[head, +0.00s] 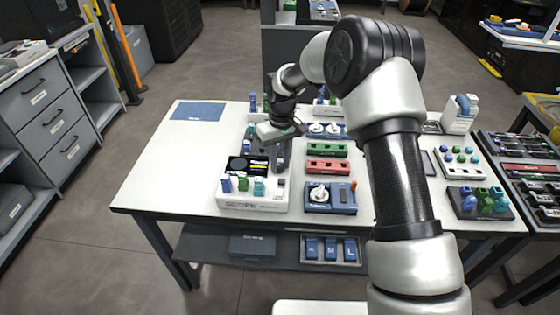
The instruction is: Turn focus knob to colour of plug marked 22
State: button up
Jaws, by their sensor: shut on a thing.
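A white box lettered SCOPE (252,204) stands near the table's front edge, with a black round display on top. A blue plug (226,184), a green plug (243,184) and a teal plug (259,187) stand along its front; any numbers on them are too small to read.
Right of the box are a blue unit with a white knob (318,194), a red block (327,166) and a green block (328,149). Racks of coloured plugs (459,161) stand at the table's right, beyond my arm. The table's left side is clear except for a blue mat (197,111).

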aim_at(281, 165)
dwell(0.5)
jog(key=o, duration=0.8)
jog(key=shift+c, duration=0.2)
notch_tip(281, 165, up, 18)
jog(key=p, duration=0.1)
jog(key=shift+d+f, duration=0.2)
jog(key=shift+f, duration=0.05)
jog(key=shift+w, duration=0.1)
